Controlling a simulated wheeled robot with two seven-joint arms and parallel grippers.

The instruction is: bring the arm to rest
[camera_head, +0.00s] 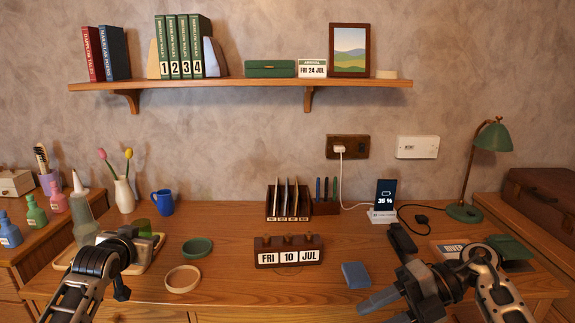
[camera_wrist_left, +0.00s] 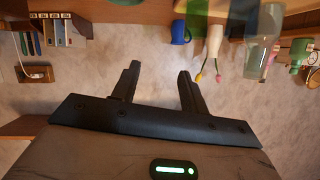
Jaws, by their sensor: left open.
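My left gripper (camera_head: 128,258) is at the left front of the desk in the head view, seen from behind, in front of a tray with a green glass. In the left wrist view its two dark fingers (camera_wrist_left: 158,80) stand apart with nothing between them. That view is upside down and shows the wall beyond the fingers. My right gripper (camera_head: 375,268) is over the right front of the desk, its dark fingers spread apart near a small blue book. It holds nothing that I can see.
The wooden desk (camera_head: 330,225) carries a calendar block (camera_head: 288,251), a green dish (camera_head: 197,248), a wooden ring (camera_head: 182,279), a blue mug (camera_head: 163,202), a tulip vase (camera_head: 124,195), the blue book (camera_head: 357,275) and a green lamp (camera_head: 493,137). A shelf (camera_head: 240,83) hangs above.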

